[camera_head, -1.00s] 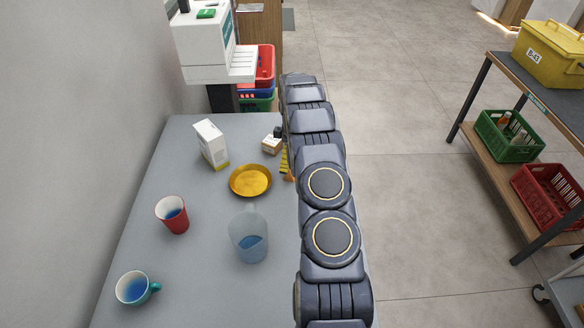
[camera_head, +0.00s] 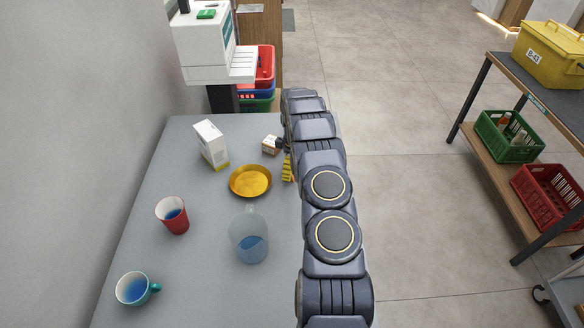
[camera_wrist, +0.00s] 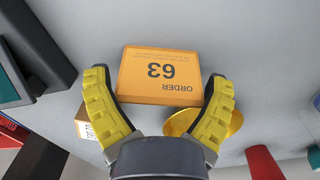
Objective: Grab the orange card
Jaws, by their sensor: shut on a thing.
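The orange card (camera_wrist: 160,75), printed "ORDER 63", shows upside down in the wrist view. It sits between the two yellow fingers of my gripper (camera_wrist: 160,88). The gripper is shut on the card, with one finger at each side; the card's lower edge is close to the palm. In the head view one yellow finger of my gripper (camera_head: 288,168) shows at the right of the counter, beside the yellow dish. My arm hides the rest of the gripper and the card there.
On the grey counter (camera_head: 200,270) stand a yellow dish (camera_head: 250,181), a white box (camera_head: 211,145), a small box (camera_head: 271,145), a clear jug (camera_head: 249,240), a red cup (camera_head: 173,216) and a teal mug (camera_head: 134,289). A white machine (camera_head: 207,45) stands behind.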

